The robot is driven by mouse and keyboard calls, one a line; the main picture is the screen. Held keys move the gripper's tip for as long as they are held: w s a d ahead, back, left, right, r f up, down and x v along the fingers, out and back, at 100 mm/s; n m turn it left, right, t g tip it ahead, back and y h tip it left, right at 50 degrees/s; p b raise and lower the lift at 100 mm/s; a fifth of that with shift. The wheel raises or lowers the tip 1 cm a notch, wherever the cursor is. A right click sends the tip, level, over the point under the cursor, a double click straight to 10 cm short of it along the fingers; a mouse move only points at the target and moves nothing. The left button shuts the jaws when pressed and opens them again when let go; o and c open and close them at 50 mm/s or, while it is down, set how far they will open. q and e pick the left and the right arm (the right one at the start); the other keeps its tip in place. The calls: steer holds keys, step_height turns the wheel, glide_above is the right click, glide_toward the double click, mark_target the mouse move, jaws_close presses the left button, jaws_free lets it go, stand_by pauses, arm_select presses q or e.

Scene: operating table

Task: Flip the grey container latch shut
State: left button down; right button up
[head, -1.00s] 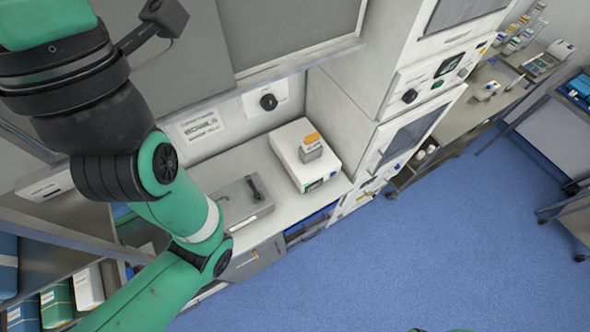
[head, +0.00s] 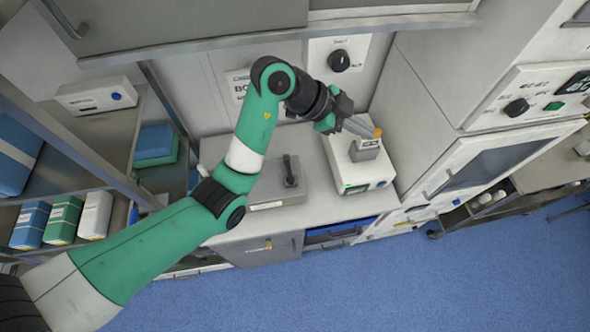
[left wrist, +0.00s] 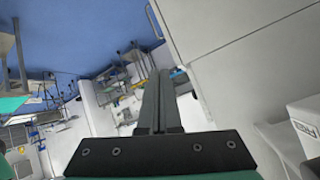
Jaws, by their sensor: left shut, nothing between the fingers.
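The grey container (head: 274,190) is a metal box on the white counter, left of a white device. A dark latch lever (head: 290,172) stands up from its top. My left gripper (head: 371,132) is shut and empty. The shut fingers also show in the left wrist view (left wrist: 158,100), pointing away from the container, which is not seen there. My right gripper is not in view.
A tall white cabinet (head: 425,110) stands close on the right. Shelves with boxes (head: 62,220) stand at the left.

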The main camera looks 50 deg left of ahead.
arm_select(q)
steer(key=s+a+f+n+g+y+b, duration=0.2)
steer(key=s+a+f+n, duration=0.1)
steer(key=a+f, duration=0.3)
steer(key=s+a+f+n+g+y+b, duration=0.2)
steer(key=a+f, duration=0.5)
steer(key=f, duration=0.4)
steer(key=shift+s+a+f+n+g+y+b, duration=0.15)
steer(key=shift+s+f+n+g+y+b, duration=0.2)
steer(key=shift+s+b, duration=0.35)
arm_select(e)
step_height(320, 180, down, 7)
arm_select(q)
steer(key=shift+s, duration=0.1)
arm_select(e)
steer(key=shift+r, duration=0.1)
